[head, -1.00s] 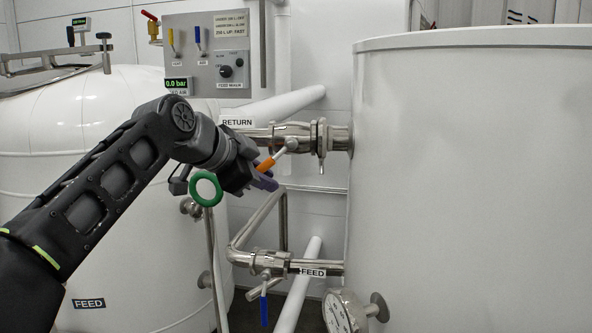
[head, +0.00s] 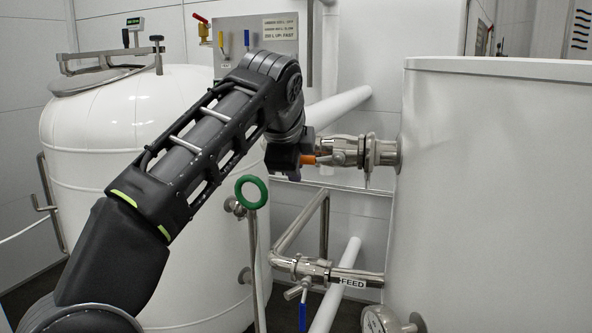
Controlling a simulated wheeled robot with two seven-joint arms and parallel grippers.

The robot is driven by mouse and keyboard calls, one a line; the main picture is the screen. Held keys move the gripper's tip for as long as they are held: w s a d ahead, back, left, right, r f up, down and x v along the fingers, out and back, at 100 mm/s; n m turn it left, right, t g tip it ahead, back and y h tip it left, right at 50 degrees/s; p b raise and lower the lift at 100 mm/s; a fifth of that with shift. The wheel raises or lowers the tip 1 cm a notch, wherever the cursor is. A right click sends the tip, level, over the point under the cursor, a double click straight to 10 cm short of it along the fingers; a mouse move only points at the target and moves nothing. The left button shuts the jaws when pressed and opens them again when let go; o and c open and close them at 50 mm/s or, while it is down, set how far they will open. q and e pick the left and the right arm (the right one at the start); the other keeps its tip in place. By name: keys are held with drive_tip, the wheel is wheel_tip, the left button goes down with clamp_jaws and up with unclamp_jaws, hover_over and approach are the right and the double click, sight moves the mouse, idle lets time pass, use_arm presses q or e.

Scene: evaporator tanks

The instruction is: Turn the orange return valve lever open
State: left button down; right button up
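The orange return valve lever (head: 309,159) is on the upper steel pipe that runs into the white tank on the right. Its orange grip points left and lies nearly level, about in line with the pipe (head: 345,143). My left gripper (head: 288,160) is at the lever's left end, at the orange grip. Its fingers are mostly hidden by its dark body and the arm, so I cannot tell whether they are shut on the grip. My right gripper is out of view.
A green ring handwheel (head: 252,192) stands below my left arm. The lower FEED pipe (head: 345,277) has a blue lever (head: 303,312) hanging down. A large white tank (head: 500,200) fills the right, another (head: 110,130) the left. A control panel (head: 272,32) is behind my arm.

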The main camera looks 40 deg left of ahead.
use_arm(q)
drive_tip(key=shift+r, duration=0.15)
drive_tip(key=c, duration=1.4)
unclamp_jaws()
drive_tip(key=v, duration=0.2)
drive_tip(key=shift+s+d+r, duration=0.1)
drive_tip(key=shift+s+r, duration=0.1)
drive_tip(key=s+d, duration=0.1)
drive_tip(key=s, duration=0.2)
drive_tip(key=s+d, duration=0.2)
drive_tip(key=s, duration=0.2)
drive_tip(key=s+d, duration=0.2)
drive_tip(key=s, duration=0.2)
drive_tip(key=shift+d, duration=0.15)
